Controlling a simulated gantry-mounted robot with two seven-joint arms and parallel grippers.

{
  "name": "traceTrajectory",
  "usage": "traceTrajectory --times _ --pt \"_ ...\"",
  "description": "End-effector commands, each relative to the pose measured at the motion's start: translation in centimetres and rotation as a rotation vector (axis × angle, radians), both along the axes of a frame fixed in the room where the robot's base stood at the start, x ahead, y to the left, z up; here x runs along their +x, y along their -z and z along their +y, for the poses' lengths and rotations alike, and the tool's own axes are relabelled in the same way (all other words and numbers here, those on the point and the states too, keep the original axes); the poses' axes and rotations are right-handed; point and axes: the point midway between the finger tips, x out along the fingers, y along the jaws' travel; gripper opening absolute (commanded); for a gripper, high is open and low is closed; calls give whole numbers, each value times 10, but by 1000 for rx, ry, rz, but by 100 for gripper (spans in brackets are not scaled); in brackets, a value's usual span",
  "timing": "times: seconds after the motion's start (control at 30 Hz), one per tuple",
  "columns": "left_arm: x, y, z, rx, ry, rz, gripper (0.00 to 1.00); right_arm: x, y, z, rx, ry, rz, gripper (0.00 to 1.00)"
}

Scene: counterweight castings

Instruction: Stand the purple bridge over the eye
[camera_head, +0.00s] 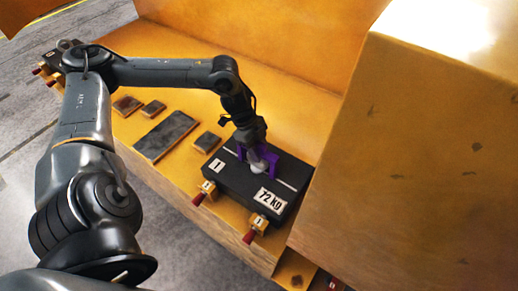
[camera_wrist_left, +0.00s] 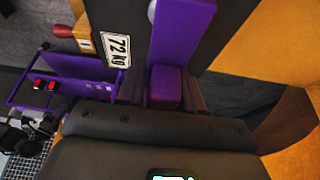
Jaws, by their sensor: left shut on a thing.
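The purple bridge (camera_head: 271,157) is at the top of the black 72 KG casting (camera_head: 228,183). It also shows large in the left wrist view (camera_wrist_left: 182,40). The pale grey eye (camera_head: 258,168) is on the casting's top, with purple parts of the bridge showing to both sides of it. A bit of the eye shows beside the bridge in the left wrist view (camera_wrist_left: 152,11). My left gripper (camera_head: 254,143) is shut on the bridge from above and partly hides it. I cannot tell whether the bridge's feet touch the casting. My right gripper is not in view.
Several dark flat plates, the largest a long one (camera_head: 166,136), lie on the yellow bed left of the casting. Red-handled clamps (camera_head: 256,224) line the casting's front. A tall yellow block (camera_head: 420,150) stands close on the right, and a yellow wall rises behind.

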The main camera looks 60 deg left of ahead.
Motion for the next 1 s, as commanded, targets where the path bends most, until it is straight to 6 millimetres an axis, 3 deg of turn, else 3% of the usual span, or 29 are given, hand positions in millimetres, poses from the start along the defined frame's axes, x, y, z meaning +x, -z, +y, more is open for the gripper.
traceTrajectory --times 0.63,0.67,0.7,0.83,1.0 --pt "0 6 0 0 1 -2 0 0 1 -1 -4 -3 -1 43" --pt "0 6 0 0 1 -2 38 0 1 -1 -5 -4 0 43" --pt "0 5 0 0 1 -2 44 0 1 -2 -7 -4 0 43" --pt "0 5 0 1 1 -1 64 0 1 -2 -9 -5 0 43" --pt "0 6 0 0 0 0 66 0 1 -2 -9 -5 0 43"
